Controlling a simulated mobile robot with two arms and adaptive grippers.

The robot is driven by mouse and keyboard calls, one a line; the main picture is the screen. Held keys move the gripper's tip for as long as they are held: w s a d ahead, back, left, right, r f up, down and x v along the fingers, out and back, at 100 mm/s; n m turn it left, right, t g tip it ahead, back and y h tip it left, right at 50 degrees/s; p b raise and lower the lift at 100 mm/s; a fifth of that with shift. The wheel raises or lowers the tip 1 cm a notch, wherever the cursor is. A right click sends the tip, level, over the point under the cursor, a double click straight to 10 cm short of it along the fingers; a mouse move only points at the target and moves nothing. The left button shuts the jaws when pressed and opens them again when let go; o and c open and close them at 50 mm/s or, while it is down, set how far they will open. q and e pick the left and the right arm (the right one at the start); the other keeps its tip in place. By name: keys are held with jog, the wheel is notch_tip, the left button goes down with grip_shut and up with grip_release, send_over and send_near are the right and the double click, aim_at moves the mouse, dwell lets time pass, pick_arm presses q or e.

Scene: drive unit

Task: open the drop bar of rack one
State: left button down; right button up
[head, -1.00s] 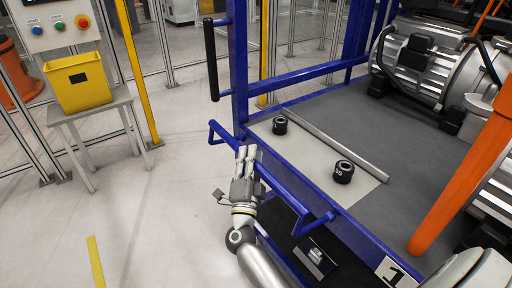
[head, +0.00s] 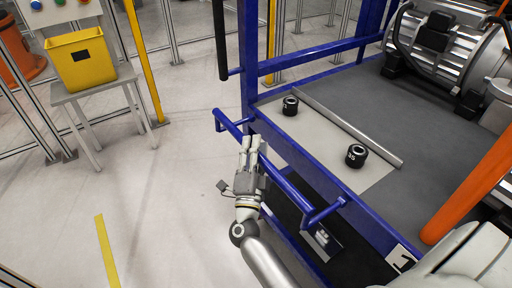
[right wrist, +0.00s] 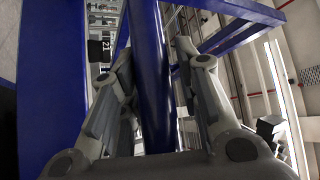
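The drop bar (head: 292,193) is a blue tube on two short arms along the front of the blue rack. The rack has a white plate with a "1" (head: 402,258) at its lower front corner. My right gripper (head: 251,141) is at the bar toward its left end. My left gripper is out of view.
Two black numbered parts (head: 290,106) (head: 356,155) and a grey rail (head: 345,125) lie on the rack's deck. A large motor (head: 455,50) stands behind. A yellow bin (head: 80,58) is on a table at left.

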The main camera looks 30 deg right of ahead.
jog(key=shift+o, duration=1.4)
jog(key=shift+a+r, duration=0.15)
jog(key=shift+r, duration=0.1)
